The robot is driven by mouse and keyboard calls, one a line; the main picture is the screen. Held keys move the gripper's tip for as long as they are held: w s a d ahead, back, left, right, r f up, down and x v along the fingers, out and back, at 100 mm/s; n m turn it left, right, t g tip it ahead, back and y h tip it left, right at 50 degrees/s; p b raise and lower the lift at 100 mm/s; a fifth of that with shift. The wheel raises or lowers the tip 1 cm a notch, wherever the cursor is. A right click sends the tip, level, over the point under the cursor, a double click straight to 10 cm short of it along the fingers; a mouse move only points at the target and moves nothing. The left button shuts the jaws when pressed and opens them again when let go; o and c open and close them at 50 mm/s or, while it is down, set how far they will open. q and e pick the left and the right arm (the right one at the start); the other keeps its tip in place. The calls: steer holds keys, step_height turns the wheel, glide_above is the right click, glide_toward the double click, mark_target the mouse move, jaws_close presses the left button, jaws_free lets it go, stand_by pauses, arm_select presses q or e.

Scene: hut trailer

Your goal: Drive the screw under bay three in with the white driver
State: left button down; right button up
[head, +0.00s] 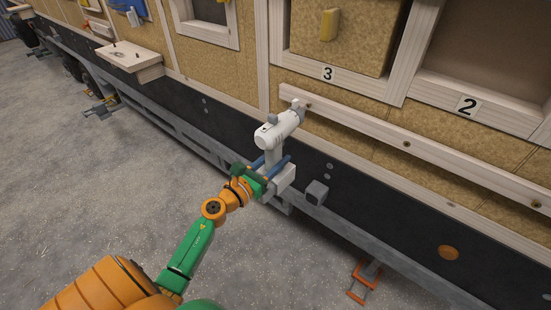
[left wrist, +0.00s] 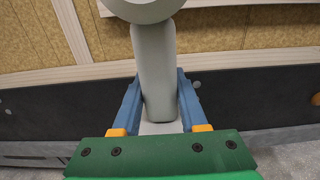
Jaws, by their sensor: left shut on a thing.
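The white driver (head: 279,131) is upright in my left gripper (head: 271,172), which is shut on its handle. Its nose points up and right toward the left end of a pale wooden batten (head: 360,124) under the bay marked 3 (head: 327,73). A dark screw head (head: 308,106) shows on the batten just beside the nose; I cannot tell whether the bit touches it. In the left wrist view the grey-white handle (left wrist: 157,80) stands between the blue fingers (left wrist: 158,105), and the driver's nose is hidden. My right gripper is not in view.
More screws sit along the batten, one mid-length (head: 406,144) and one near its right end (head: 537,204). A small wooden shelf (head: 129,56) juts out at the upper left. A grey block (head: 316,192) sticks out from the black trailer rail below the batten.

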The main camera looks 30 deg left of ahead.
arm_select(q)
steer(key=shift+w, duration=0.1)
stand_by(0.4)
steer(key=shift+w, duration=0.55)
steer(key=shift+w+d+r, duration=0.1)
steer(key=shift+w+r, duration=0.1)
steer(key=shift+w, duration=0.45)
stand_by(1.0)
steer(key=shift+s, duration=0.1)
steer(key=shift+s+f, duration=0.2)
steer(key=shift+s, duration=0.55)
steer(key=shift+s+r, duration=0.1)
steer(key=shift+s, duration=0.55)
steer(key=s+a+b, duration=0.3)
steer(key=a+b, duration=0.1)
steer(key=a, duration=0.3)
steer(key=shift+s+a, duration=0.15)
steer(key=shift+a, duration=0.1)
